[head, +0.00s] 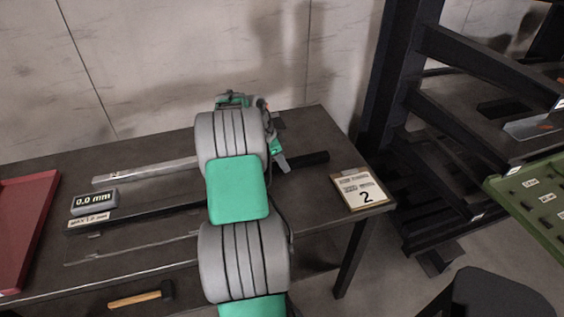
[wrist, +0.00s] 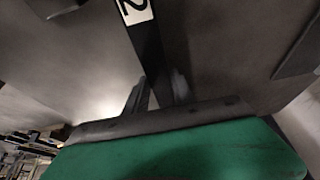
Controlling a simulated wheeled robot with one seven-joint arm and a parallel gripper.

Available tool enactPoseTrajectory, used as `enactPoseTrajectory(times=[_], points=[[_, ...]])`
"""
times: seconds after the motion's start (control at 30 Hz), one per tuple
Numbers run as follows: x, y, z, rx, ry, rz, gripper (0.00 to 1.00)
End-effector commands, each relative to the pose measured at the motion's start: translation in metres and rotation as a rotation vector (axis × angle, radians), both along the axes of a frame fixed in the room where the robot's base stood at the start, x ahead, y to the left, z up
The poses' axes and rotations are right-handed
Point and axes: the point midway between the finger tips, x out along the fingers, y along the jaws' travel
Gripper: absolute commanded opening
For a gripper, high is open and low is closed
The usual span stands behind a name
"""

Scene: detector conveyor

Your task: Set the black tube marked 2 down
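The black tube marked 2 shows in the wrist view (wrist: 147,45), with a white label bearing a 2 near the top edge. It runs down between the two fingers of my gripper (wrist: 158,90), which sit close on both sides of it. In the head view my gripper (head: 277,156) is over the right part of the table, partly hidden by my arm. A black tube end (head: 311,159) sticks out to its right, near table height. I cannot tell whether it touches the table. A card marked 2 (head: 351,184) lies at the table's right end.
The dark table (head: 315,128) holds a silver bar (head: 145,171), a long black bar (head: 150,211), a 0.0 mm display (head: 94,201) and a red tray (head: 22,225). A hammer (head: 140,297) lies lower down. A dark rack (head: 470,140) and green tray (head: 525,205) stand at right.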

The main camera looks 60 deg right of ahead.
Motion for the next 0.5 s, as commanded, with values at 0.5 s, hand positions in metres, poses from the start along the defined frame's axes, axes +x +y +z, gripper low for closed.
enactPoseTrajectory(times=[0.5], points=[[0.0003,-0.0001,0.0069,-0.001,-0.001,0.000,0.49]])
